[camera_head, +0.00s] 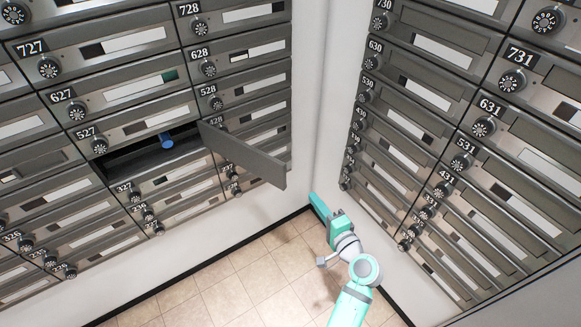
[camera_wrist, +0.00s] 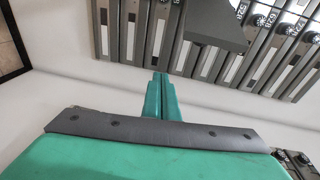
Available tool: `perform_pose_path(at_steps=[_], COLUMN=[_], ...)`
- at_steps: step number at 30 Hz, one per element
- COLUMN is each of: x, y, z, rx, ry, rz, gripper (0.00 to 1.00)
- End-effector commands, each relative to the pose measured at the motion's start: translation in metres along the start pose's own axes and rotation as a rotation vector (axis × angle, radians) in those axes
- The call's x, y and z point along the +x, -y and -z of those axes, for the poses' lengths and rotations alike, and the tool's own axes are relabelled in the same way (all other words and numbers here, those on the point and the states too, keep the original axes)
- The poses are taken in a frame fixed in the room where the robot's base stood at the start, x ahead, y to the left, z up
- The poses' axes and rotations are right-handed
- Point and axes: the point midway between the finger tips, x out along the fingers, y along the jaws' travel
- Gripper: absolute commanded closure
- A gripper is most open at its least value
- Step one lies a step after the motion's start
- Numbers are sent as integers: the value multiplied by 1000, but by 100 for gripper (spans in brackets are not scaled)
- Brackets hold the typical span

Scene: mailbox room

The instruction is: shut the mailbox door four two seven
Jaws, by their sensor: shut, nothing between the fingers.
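The open mailbox door (camera_head: 245,155) is a grey panel swung out on its right side from a dark compartment (camera_head: 135,163) between boxes 527 and 327. Its own number is not visible. A grey panel (camera_wrist: 217,24) at the top of the wrist view looks like the same door. My gripper (camera_head: 316,200) is to the right of and below the door in the head view, apart from it. In the wrist view its teal fingers (camera_wrist: 160,78) are together and empty, pointing toward the mailbox wall.
A blue object (camera_head: 166,140) lies in the open compartment. Shut mailboxes fill the left wall and the right wall (camera_head: 455,130), with a white corner strip (camera_head: 320,95) between them. The tiled floor (camera_head: 220,295) is clear.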

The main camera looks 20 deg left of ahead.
Motion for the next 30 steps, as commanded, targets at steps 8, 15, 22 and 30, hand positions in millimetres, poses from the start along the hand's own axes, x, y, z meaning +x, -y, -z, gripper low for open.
perform_pose_path(at_steps=[8,15,22,30], x=[18,31,67,109], y=[68,78,81,85], z=[15,13,9,2], rx=[34,40,39,40], ry=[160,187,180,178], rz=[90,101,99,99], gripper=[100,100,100,100])
